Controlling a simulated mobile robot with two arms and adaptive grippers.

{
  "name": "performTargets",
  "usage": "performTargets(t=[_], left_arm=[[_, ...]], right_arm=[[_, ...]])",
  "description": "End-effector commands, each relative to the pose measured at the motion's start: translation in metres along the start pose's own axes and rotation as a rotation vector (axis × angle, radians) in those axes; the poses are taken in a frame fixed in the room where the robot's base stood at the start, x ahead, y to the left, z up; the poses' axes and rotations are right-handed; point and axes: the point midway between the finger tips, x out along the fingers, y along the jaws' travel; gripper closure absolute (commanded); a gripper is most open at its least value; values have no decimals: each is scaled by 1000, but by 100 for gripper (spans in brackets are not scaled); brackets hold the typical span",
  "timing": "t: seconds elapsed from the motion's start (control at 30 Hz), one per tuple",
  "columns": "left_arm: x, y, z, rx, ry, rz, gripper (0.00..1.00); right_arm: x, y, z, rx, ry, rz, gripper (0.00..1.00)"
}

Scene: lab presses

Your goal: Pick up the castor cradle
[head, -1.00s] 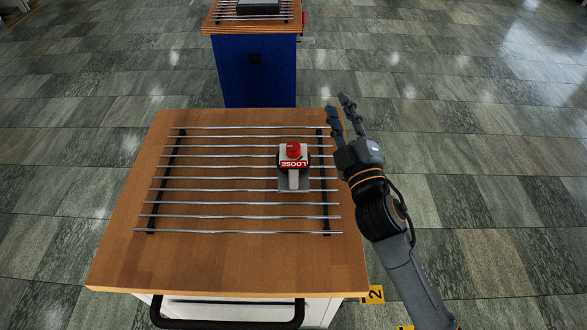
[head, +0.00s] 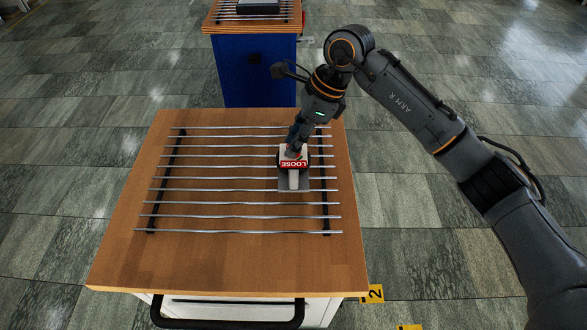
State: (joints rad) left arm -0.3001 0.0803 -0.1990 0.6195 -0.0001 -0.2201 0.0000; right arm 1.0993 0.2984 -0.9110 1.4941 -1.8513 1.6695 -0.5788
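The item I take for the castor cradle (head: 293,181) is a small light-grey piece with a red label reading "LOOSE". It sits on the metal rods at the right side of the wooden-topped table. The red knob on its top is now mostly hidden by my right gripper (head: 296,147). That gripper reaches down from behind and above, its fingertips at the top of the piece. I cannot tell whether the fingers touch it or are closed on it. The piece still rests on the rods. My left gripper is not in view.
The rack of parallel metal rods (head: 215,190) covers much of the wooden tabletop (head: 200,258). A black handle (head: 228,323) is at its front. Behind stands a blue cabinet (head: 245,85) with a similar rack and a dark item on top. Yellow markers (head: 372,294) lie near the right front.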

Motion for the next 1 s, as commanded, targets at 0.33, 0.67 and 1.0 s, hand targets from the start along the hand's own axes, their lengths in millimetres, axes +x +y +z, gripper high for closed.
performTargets(t=[0.33, 0.67, 1.0], left_arm=[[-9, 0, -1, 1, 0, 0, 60], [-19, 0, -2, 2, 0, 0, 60], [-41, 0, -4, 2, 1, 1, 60]], right_arm=[[15, -9, -29, 0, 136, -15, 74], [67, -11, -35, -2, 133, -19, 74], [103, -8, -34, 0, 131, -15, 74]])
